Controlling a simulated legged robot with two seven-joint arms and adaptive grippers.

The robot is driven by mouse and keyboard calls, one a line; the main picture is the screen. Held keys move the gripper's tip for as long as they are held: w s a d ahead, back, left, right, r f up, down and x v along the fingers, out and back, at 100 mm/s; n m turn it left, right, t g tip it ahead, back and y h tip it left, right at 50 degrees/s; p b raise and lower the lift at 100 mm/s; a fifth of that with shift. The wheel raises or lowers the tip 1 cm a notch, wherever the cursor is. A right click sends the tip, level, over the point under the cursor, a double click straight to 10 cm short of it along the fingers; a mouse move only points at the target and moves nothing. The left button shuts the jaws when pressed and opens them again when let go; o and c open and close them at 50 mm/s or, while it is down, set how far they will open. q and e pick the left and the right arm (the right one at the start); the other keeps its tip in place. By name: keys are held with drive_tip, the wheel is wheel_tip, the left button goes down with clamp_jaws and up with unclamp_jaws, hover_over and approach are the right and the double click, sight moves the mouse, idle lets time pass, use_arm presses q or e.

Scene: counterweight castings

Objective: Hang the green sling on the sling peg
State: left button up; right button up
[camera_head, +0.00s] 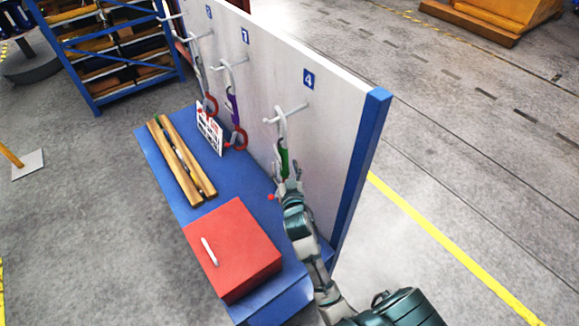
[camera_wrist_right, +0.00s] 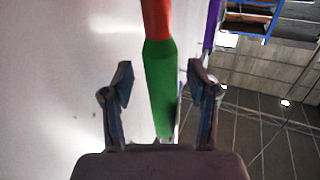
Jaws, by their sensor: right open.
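The green sling (camera_head: 284,160) hangs down along the white panel, its pale top loop at the sling peg (camera_head: 294,112) below the blue sign marked 4. The loop appears to be over the peg. My right gripper (camera_head: 287,187) is at the sling's lower end, which it partly hides. In the right wrist view, my open gripper (camera_wrist_right: 160,85) has one finger on each side of the green sleeve (camera_wrist_right: 160,95), with gaps visible and an orange-red part above it. My left gripper is not in view.
A purple sling (camera_head: 232,105) and others hang on pegs farther along the panel (camera_head: 335,120). The blue bench (camera_head: 240,175) holds a red box (camera_head: 235,245), wooden bars (camera_head: 180,160) and a printed card (camera_head: 209,130). Open floor lies right of the panel.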

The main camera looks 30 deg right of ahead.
drive_tip(key=s+d+v, duration=0.1)
drive_tip(key=d+v, duration=0.1)
drive_tip(key=v, duration=0.9)
drive_tip(key=s+a+f+n+g+y, duration=0.15)
drive_tip(key=s+f+g, duration=0.25)
drive_tip(key=f, duration=0.4)
drive_tip(key=s+a+f+n+g+y, duration=0.1)
drive_tip(key=s+a+f+g+y, duration=0.2)
drive_tip(key=f, duration=0.5)
drive_tip(key=s+a+f+n+g+y, duration=0.1)
drive_tip(key=s+f+n+g, duration=0.2)
drive_tip(key=s, duration=0.4)
drive_tip(key=s+a+f+g, duration=0.1)
drive_tip(key=s+f+g, duration=0.25)
drive_tip(key=s, duration=0.35)
wheel_tip(320, 180, down, 31)
drive_tip(key=s+a+g+b, duration=0.1)
drive_tip(key=s+b, duration=0.1)
drive_tip(key=b, duration=0.1)
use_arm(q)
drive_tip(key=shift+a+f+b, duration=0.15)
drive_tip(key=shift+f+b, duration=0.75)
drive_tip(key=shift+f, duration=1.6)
use_arm(e)
drive_tip(key=s+d+f+g, duration=0.1)
drive_tip(key=s+d+f, duration=0.2)
drive_tip(key=s+f, duration=1.3)
drive_tip(key=shift+s+f, duration=0.35)
drive_tip(key=shift+s, duration=0.05)
